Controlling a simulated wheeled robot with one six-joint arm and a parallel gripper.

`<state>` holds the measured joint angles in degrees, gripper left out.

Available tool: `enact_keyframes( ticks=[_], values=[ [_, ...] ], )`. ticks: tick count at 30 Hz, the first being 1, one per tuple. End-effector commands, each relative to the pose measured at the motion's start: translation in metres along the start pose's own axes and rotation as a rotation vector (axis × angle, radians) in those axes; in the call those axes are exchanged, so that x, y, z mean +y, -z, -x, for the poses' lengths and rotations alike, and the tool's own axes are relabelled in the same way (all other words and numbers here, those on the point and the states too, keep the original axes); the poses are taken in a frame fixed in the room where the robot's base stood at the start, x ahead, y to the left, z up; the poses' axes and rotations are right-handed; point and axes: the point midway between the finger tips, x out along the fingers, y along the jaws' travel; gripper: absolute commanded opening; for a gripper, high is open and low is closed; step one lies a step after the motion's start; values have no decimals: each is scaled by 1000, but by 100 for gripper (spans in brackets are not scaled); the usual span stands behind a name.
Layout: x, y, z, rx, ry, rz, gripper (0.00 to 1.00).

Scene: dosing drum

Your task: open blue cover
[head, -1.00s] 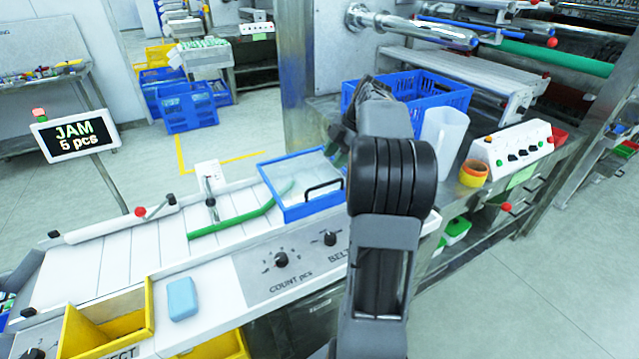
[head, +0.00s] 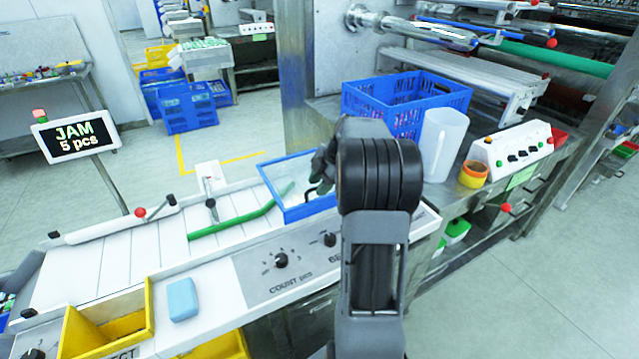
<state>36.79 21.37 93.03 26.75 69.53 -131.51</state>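The blue cover (head: 287,207) is a blue-framed lid with a clear panel, lying closed over the right end of the white conveyor. Its black handle (head: 311,191) is partly hidden behind my gripper. My gripper (head: 318,184) is at the right part of the cover, at or just above the handle. My own arm hides much of it, so I cannot tell whether the fingers are open or shut, or whether they touch the handle.
A green curved guide (head: 232,222) lies on the conveyor left of the cover. A control panel (head: 285,262) with knobs runs along the front. A blue soap-like block (head: 182,299) and yellow bin (head: 108,325) are front left. A blue crate (head: 405,98) and clear pitcher (head: 442,143) stand behind right.

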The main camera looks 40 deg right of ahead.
Motion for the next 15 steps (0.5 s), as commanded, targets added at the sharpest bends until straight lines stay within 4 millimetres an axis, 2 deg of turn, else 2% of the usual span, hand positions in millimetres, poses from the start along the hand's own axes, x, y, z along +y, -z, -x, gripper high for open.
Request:
enact_keyframes(
  ticks=[2, 13, 15],
  values=[
    [0, 0, 0, 0, 0, 0, 36],
    [0, 0, 0, 0, 0, 0, 1],
    [0, 0, 0, 0, 0, 0, 0]
  ],
)
